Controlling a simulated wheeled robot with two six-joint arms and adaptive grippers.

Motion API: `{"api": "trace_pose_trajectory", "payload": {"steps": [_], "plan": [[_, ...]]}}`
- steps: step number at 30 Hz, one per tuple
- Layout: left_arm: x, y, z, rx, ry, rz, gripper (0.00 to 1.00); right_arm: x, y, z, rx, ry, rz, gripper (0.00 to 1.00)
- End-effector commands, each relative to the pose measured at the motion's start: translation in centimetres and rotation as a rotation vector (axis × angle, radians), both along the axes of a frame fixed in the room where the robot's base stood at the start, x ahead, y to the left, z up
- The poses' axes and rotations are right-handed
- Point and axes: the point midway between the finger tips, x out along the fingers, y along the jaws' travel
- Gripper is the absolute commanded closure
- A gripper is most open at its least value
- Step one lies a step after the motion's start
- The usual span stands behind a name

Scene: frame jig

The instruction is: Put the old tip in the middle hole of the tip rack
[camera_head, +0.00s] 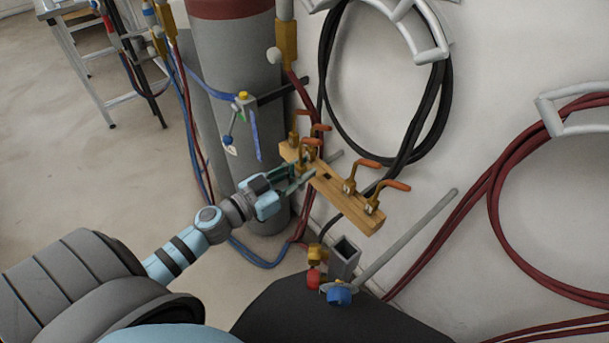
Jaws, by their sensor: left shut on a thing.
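The tip rack (361,213) is a wooden bar at the centre right. Several brass pieces with orange levers stand on it, towards its two ends. A dark hole (327,177) shows near its middle, between them. My left gripper (303,174) reaches in from the lower left, its fingers at the rack's near left side. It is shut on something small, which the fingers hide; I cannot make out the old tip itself. I cannot tell whether the fingers touch the rack. My right gripper is not in view.
A grey cylinder (232,70) stands behind my left gripper, with blue and red hoses beside it. A small holder with a yellow knob (243,97) juts out left of the rack. A grey square tube (345,257) and a long grey rod (410,237) are below the rack. Coiled hoses hang on the wall.

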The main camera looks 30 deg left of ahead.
Motion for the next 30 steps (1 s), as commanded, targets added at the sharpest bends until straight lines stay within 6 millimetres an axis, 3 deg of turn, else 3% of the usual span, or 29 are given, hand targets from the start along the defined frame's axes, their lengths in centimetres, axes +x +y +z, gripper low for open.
{"api": "trace_pose_trajectory", "payload": {"steps": [4, 13, 18, 30], "plan": [[1.1, -0.1, 0.6, -0.004, -0.001, 0.010, 1.00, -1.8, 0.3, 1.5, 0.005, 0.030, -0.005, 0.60], [5.2, -1.5, -0.5, -0.004, -0.001, 0.009, 1.00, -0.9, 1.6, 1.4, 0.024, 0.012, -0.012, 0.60], [7.4, -2.3, -0.2, -0.004, 0.000, 0.007, 1.00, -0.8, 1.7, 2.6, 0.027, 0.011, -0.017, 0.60], [8.8, -2.9, -0.5, -0.002, 0.001, 0.005, 1.00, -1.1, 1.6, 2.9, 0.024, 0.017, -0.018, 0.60]]}}
